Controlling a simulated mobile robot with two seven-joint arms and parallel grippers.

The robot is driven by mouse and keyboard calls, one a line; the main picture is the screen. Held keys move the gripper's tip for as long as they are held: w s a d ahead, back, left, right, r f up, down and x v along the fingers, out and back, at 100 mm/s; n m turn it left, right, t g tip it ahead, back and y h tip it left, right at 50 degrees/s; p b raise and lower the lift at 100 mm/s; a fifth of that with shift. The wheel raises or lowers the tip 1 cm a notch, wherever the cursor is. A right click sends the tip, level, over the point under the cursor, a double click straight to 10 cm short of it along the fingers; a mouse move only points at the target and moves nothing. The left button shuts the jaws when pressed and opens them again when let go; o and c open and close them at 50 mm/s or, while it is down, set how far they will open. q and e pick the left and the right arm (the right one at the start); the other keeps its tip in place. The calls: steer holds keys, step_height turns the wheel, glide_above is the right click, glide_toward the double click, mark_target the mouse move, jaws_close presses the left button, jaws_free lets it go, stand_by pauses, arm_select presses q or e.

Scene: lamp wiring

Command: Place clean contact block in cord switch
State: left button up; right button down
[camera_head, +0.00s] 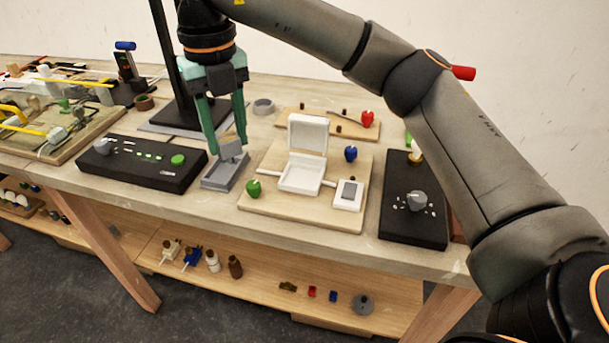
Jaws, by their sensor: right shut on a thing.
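My right gripper (230,147) reaches down from above at the left centre, its teal fingers shut on a small grey piece. That piece is at a grey tray (217,180); whether it touches the tray is unclear, and the fingers partly hide it. It may be the contact block, but it is too small to tell. To the right, a white box (300,178) with its lid standing open sits on a light wooden board (285,215), with a white cord at its side. It looks like the cord switch. My left gripper is not in view.
A small white unit with a grey face (348,195), a green knob (253,188) and a blue knob (350,153) are on the board. Black panels stand left (140,165) and right (405,225). A dark post (170,60) rises behind my gripper. A lower shelf holds small parts.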

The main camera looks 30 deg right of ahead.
glide_toward(303, 180)
steer(key=a+r, duration=0.3)
steer(key=a, duration=0.1)
steer(key=d+f, duration=0.1)
steer(key=f, duration=0.1)
steer(key=d+f, duration=0.1)
steer(key=f, duration=0.1)
steer(key=shift+d+f+b, duration=0.1)
steer(key=shift+d+b, duration=0.2)
steer(key=shift+d, duration=0.05)
steer(key=shift+d+f, duration=0.55)
steer(key=shift+f, duration=0.15)
steer(key=shift+d+f, duration=0.1)
steer(key=shift+f, duration=1.45)
steer(key=shift+f+b, duration=0.2)
steer(key=shift+b, duration=0.1)
steer(key=c, duration=0.7)
jaws_free()
steer(key=shift+r, duration=0.15)
